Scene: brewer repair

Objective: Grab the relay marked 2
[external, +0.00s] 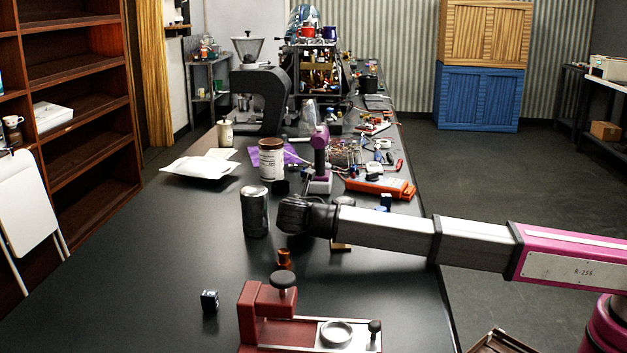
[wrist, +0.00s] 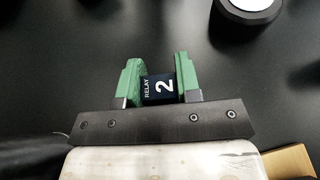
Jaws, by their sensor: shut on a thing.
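The relay marked 2 (wrist: 160,89) is a small dark block with a white "2" and the word "RELAY" on its face. In the wrist view it sits between the two green fingers of my gripper (wrist: 157,76), which are shut on it from both sides. In the external view my dark gripper end (external: 306,217) is over the black table, just right of a dark metal canister (external: 255,212). The fingers and the held relay cannot be made out there. I cannot tell whether the relay touches the table.
Another small dark cube (external: 209,300) lies at the front left of the black table (external: 120,260). A red fixture (external: 265,328) and a copper-coloured piece (external: 284,259) are at the front. A white-labelled jar (external: 271,160) and clutter stand behind. The table's left side is clear.

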